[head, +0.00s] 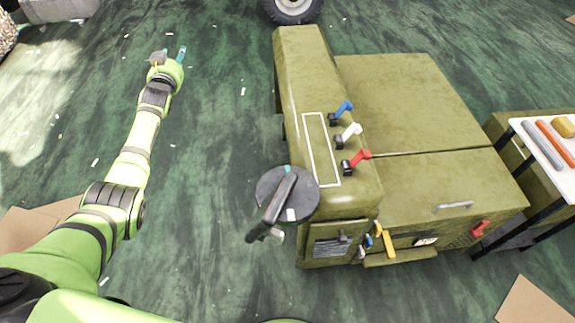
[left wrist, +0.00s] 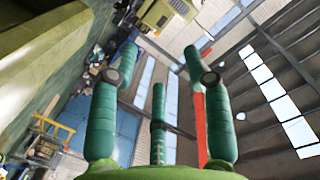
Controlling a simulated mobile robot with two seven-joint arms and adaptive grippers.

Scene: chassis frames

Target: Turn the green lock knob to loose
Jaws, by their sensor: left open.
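I cannot make out a green lock knob in either view. An olive machine body (head: 400,100) stands in the middle and right of the head view. Its left top section carries a blue lever (head: 344,108), a white lever (head: 350,131) and a red lever (head: 358,159). A round dark disc (head: 301,205) with a black handle (head: 271,208) is at its left side. My left gripper (head: 170,56) is open and empty, up and left of the machine, well apart from it. In the left wrist view its spread fingers (left wrist: 160,58) hold nothing. My right gripper is not in view.
A yellow handle (head: 388,244) and a red handle (head: 480,228) are on the machine's near face. A white tray (head: 546,150) with bars is at the right edge. A wheel (head: 292,8) is at the top. The green floor left of the machine is mostly clear.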

